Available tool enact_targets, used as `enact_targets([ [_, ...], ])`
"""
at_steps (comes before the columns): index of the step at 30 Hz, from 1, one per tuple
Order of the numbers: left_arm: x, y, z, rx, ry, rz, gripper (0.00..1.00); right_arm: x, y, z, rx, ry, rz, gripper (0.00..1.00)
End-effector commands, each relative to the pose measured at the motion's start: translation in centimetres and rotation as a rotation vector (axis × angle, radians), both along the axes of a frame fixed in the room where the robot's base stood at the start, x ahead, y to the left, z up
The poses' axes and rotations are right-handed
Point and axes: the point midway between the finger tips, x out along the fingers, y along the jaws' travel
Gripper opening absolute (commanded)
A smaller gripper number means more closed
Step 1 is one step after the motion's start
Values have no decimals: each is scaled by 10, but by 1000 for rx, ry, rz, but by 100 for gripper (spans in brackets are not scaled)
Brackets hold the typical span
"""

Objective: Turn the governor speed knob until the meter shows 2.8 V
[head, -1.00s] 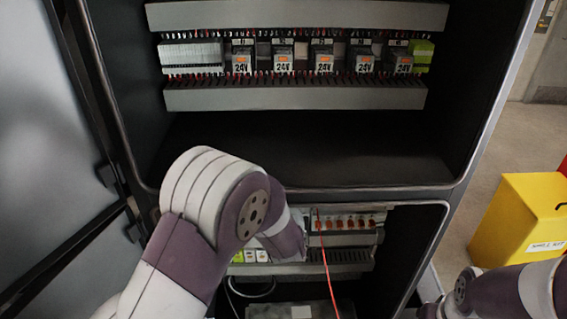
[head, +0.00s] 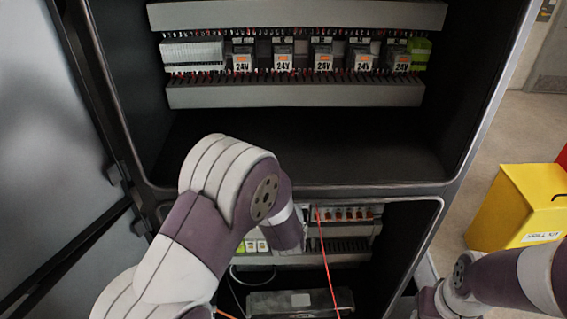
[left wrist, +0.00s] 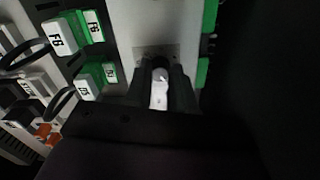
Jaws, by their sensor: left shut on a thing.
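In the left wrist view my left gripper (left wrist: 160,88) is shut on a small part with a white face, which looks like the governor speed knob (left wrist: 159,94). The knob sits at a grey plate between green-edged blocks, and the dark fingers flank it. In the head view my left arm reaches into the lower cabinet bay and hides this gripper and the knob. I cannot make out a meter or its reading in either view. My right arm shows at the lower right of the head view, but its gripper does not.
Labelled fuse blocks (left wrist: 58,36) with dark cables lie left of the gripper. A red wire (head: 325,262) hangs in the lower bay before a dark box (head: 270,303). Relays marked 24V (head: 283,63) line the upper bay. A yellow bin (head: 515,208) stands right of the cabinet.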

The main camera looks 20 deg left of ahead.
Motion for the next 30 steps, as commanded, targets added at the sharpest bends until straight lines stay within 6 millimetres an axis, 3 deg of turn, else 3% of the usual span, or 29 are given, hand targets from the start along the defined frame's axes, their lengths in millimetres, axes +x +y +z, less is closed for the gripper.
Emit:
enact_targets([
  [8, 0, 0, 0, 0, 1, 0, 0, 0, 0, 0, 0, 0, 0, 43],
  [9, 0, 0, 0, 0, 1, 0, 37, 0, 0, 0, 0, 0, 0, 43],
  [10, 0, 0, 0, 0, 1, 0, 46, 0, 0, 0, 0, 0, 0, 43],
  [11, 0, 0, 0, 0, 1, 0, 49, 0, 0, 0, 0, 0, 0, 43],
  [22, -8, -3, -2, -2, 0, -2, 49, 0, 0, -5, 0, 0, 0, 43],
  [30, -69, -22, -4, -1, 0, -5, 49, 0, 0, -27, 0, 0, 0, 43],
])
